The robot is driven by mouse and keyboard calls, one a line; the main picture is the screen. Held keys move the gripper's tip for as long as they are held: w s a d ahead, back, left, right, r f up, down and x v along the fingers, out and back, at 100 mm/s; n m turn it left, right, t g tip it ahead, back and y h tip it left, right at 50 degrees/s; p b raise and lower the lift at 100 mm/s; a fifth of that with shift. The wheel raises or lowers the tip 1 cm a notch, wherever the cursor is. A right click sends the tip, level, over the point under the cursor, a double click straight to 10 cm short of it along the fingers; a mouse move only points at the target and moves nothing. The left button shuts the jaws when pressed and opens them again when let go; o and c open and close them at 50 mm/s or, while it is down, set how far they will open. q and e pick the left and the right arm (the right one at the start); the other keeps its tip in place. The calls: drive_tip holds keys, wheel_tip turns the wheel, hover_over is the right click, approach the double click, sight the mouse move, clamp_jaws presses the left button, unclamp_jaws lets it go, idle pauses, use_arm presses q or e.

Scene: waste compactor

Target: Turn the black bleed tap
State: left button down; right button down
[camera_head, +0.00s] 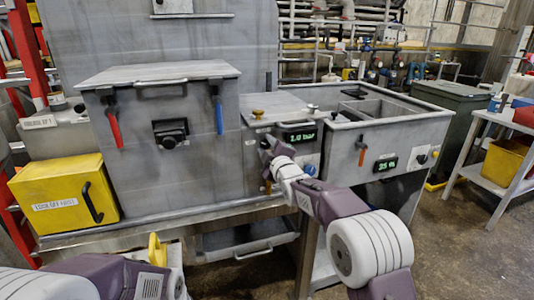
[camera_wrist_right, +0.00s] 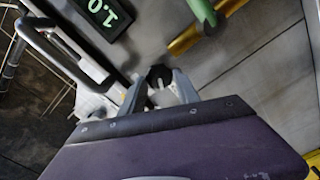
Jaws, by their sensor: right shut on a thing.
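The black bleed tap (camera_wrist_right: 159,76) shows in the right wrist view as a small dark round knob between my right fingertips. My right gripper (camera_wrist_right: 160,92) is shut on it, with one finger on each side. In the head view my right gripper (camera_head: 266,150) is at the grey front panel, left of and just below the green "1.0 bar" display (camera_head: 301,136). The gripper hides the tap there. My left arm shows at the lower left of the head view, but its fingertips cannot be made out clearly.
A green handle (camera_wrist_right: 203,12) and a brass-coloured bar (camera_wrist_right: 194,38) are close to the tap. The grey box to the left has a red handle (camera_head: 113,126) and a blue handle (camera_head: 218,115). A yellow lockout box (camera_head: 62,190) stands at the far left.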

drive_tip(key=shift+f+n+b, duration=0.2)
drive_tip(key=shift+n+b, duration=1.15)
drive_tip(key=shift+n, duration=0.75)
drive_tip(key=c, duration=0.9)
unclamp_jaws()
drive_tip(key=shift+c, duration=0.2)
drive_tip(key=shift+r, duration=0.1)
drive_tip(key=b+v, duration=0.1)
drive_tip(key=v, duration=0.8)
